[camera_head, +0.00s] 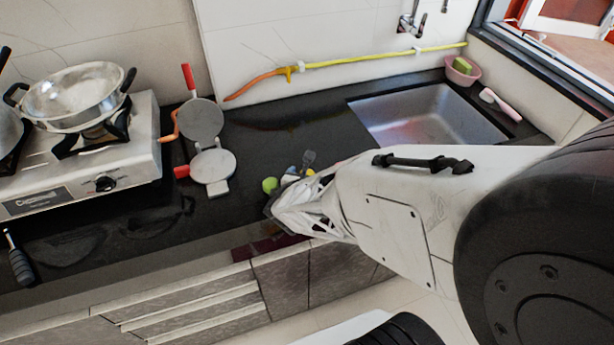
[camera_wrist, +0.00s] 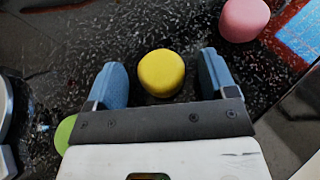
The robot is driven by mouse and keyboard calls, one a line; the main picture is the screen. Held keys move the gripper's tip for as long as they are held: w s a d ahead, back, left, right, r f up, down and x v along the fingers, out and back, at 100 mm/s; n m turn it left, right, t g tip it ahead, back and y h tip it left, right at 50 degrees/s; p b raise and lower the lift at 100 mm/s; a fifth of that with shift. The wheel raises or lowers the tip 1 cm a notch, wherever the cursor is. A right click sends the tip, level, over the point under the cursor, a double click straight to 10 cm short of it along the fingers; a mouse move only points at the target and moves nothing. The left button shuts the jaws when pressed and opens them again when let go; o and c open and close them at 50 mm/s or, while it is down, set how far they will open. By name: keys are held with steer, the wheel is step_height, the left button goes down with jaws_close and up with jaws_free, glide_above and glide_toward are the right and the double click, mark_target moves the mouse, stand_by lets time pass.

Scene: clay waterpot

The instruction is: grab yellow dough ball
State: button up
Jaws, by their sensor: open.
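The yellow dough ball (camera_wrist: 162,72) rests on the dark speckled counter in the wrist view, between the two blue fingers of my gripper (camera_wrist: 162,80). The fingers stand apart, with a gap on each side of the ball, so my gripper is open and not holding it. In the head view only a small bit of yellow (camera_head: 310,172) shows behind my arm. My gripper's fingertips are mostly hidden by my arm there.
A pink dough ball (camera_wrist: 244,18) lies at the upper right, and a green one (camera_wrist: 65,134) is left of my gripper. The round-plated press (camera_head: 213,166), gas stove (camera_head: 80,150) and pan (camera_head: 78,97) are left. The sink (camera_head: 430,115) is right.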

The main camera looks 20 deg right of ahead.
steer(key=shift+w+d+f, duration=0.15)
steer(key=shift+w+d, duration=0.05)
steer(key=shift+w, duration=0.05)
stand_by(0.4)
steer(key=c, duration=1)
steer(key=shift+r, duration=1.8)
steer(key=s, duration=0.5)
steer(key=s+r, duration=0.1)
steer(key=s, duration=0.4)
steer(key=s+a, duration=0.1)
steer(key=s, duration=0.5)
steer(key=shift+a+r, duration=0.1)
steer(key=shift+r, duration=0.1)
